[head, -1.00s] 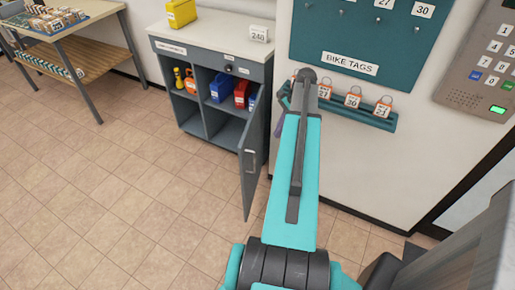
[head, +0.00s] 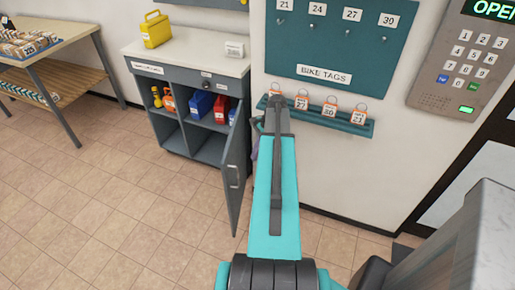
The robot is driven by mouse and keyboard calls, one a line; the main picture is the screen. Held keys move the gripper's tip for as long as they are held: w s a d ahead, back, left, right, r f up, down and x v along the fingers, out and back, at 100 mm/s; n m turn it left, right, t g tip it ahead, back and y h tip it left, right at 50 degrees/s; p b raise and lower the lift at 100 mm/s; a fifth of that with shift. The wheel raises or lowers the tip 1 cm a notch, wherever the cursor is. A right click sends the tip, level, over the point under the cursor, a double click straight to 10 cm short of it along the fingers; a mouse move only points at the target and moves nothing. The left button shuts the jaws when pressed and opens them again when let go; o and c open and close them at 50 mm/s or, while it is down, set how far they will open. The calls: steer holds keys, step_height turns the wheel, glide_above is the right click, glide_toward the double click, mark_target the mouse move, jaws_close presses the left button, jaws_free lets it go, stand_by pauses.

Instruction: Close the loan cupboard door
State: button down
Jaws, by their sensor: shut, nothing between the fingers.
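The loan cupboard (head: 205,148) is a grey cabinet with a pale top, standing against the wall left of centre. Its door (head: 236,172) stands wide open on the right side, swung out into the room, with a pale handle on its face. The open front shows shelves with coloured cases inside. My turquoise arm reaches forward just to the right of the door and its far end bends down near the wall. My gripper's fingers are hidden behind the arm. I cannot tell whether the arm touches the door.
A yellow case (head: 156,30) and a white number block (head: 234,49) stand on the cupboard top. A teal rail with orange tags (head: 330,110) runs along the wall on the right, under a pegboard (head: 335,40). A keypad (head: 465,62) is at far right.

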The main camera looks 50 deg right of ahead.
steer(key=w+a+f+p, duration=0.2)
steer(key=a+f, duration=0.2)
steer(key=a, duration=0.1)
steer(key=shift+w+f, duration=0.2)
steer(key=shift+w, duration=0.15)
steer(key=shift+w+a, duration=0.1)
stand_by(0.6)
